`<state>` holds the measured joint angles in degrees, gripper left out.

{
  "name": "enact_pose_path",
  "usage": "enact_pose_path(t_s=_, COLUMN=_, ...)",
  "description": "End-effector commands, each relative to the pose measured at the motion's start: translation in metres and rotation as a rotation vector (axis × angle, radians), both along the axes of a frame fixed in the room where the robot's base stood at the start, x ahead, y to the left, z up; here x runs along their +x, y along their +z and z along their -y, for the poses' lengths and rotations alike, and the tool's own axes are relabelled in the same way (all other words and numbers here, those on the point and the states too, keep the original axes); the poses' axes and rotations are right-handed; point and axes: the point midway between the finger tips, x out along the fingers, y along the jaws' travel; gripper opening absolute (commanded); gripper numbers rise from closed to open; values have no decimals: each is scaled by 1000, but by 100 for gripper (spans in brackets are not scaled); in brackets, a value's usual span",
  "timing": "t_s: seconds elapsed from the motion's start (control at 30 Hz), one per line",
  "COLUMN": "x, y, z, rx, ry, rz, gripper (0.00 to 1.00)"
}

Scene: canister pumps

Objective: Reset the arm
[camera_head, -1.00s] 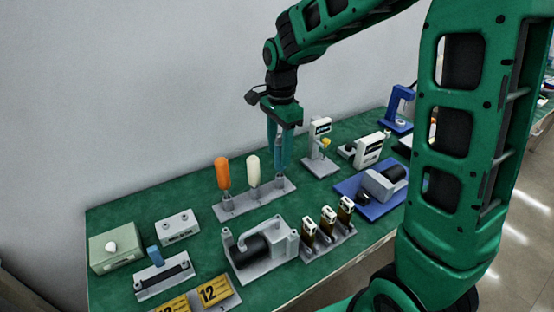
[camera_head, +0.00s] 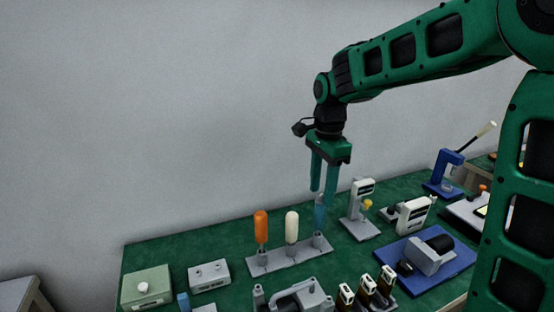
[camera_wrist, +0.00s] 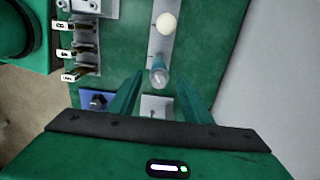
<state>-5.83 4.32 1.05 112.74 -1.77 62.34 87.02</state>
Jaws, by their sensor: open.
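My gripper (camera_head: 323,191) is open and empty, pointing down above the green table (camera_head: 215,253). Its fingertips are just above the blue-topped handle (camera_head: 320,214), the rightmost of three handles on a grey base (camera_head: 285,257). In the wrist view the open fingers (camera_wrist: 160,80) point toward the same blue handle (camera_wrist: 157,72), seen from above. The white handle (camera_head: 292,225) and the orange handle (camera_head: 260,227) stand upright to its left. The white one shows as a round top (camera_wrist: 166,24) in the wrist view.
Right of the handles are a grey stand with a yellow part (camera_head: 362,210), a white device (camera_head: 410,215) and a blue tray (camera_head: 400,265). Several labelled canisters (camera_head: 366,290) stand in front. A pale green box (camera_head: 147,287) is at the left. The wall is behind.

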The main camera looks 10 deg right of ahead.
Motion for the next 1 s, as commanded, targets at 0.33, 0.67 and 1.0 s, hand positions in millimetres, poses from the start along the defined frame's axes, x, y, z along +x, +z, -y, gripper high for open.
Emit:
enact_pose_path(t_s=0.33, x=-17, y=3, z=47, rx=-22, ry=143, rz=11, gripper=45)
enact_pose_path(t_s=0.67, x=-122, y=3, z=128, rx=-45, ry=387, rz=5, gripper=45)
enact_pose_path(t_s=1.0, x=-262, y=-28, z=173, rx=-16, ry=719, rz=5, gripper=45)
